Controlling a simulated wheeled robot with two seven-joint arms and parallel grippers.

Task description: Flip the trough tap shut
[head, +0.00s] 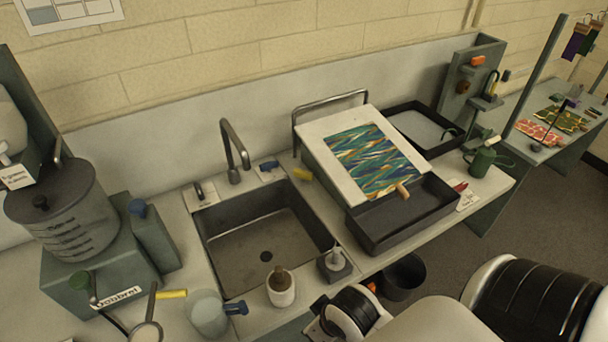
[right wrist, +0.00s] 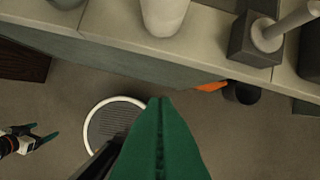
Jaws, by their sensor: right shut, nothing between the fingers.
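A bent grey faucet (head: 235,150) stands behind the sink trough (head: 208,237), with a dark lever (head: 199,190) on a plate to its left and a blue handle (head: 268,165) to its right. Below the counter front, an orange handle (head: 371,287) shows beside a dark bucket; it also shows in the right wrist view (right wrist: 211,86). I cannot tell which is the trough tap's handle. My right gripper (right wrist: 159,102) is shut and empty, low before the counter front, apart from the orange handle. My left gripper (right wrist: 46,131) is open and empty at the wrist view's left edge.
The counter edge (right wrist: 130,55) runs above my right gripper. A white pot (head: 281,290) and a small dark stand (head: 334,266) are near that edge. A dark bucket (head: 402,277) sits below. A tilted board (head: 318,147) with a marbled sheet leans over a dark tray (head: 390,238).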

